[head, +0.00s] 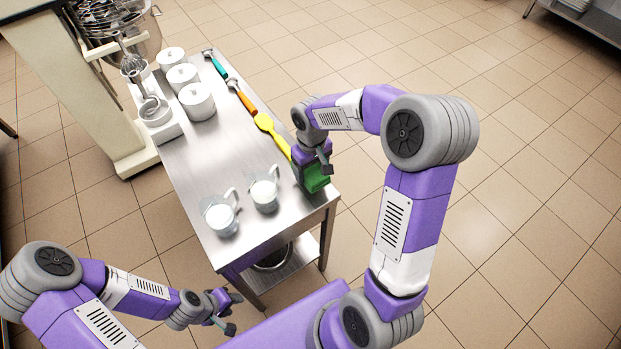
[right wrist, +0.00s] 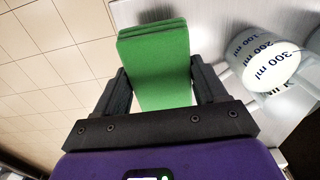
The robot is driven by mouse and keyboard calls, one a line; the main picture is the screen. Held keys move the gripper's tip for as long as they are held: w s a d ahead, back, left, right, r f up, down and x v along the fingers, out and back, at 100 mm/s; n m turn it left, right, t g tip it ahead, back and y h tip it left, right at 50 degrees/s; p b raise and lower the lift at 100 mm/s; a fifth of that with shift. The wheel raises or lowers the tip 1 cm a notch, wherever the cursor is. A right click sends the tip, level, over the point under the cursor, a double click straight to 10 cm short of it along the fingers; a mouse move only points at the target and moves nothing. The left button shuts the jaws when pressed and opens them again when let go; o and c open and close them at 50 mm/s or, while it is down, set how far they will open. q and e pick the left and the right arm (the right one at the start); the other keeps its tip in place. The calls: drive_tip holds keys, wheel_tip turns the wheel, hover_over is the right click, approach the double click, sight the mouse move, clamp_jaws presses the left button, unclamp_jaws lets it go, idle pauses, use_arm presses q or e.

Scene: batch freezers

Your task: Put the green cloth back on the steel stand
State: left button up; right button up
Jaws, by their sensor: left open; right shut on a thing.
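The green cloth (head: 315,178) is a folded block at the near right corner of the steel stand (head: 233,160). My right gripper (head: 312,170) is shut on it. In the right wrist view the green cloth (right wrist: 158,65) sits between the two dark fingers of the right gripper (right wrist: 160,88). I cannot tell whether the cloth touches the stand top or is just above it. My left gripper (head: 231,311) is open and empty, low at the left, in front of the stand and apart from it.
Two measuring jugs (head: 219,213) (head: 264,189) with white contents stand left of the cloth. White lidded pots (head: 197,101), a scale (head: 157,120) and a mixer (head: 100,110) are farther back.

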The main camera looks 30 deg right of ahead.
sight(311, 178)
wheel_tip(311, 178, down, 5)
drive_tip(key=shift+r+b, duration=0.1)
drive_tip(key=shift+b, duration=0.55)
drive_tip(key=o, duration=1)
drive_tip(key=shift+r, duration=0.1)
wheel_tip(311, 178, up, 12)
drive_tip(key=p, duration=0.3)
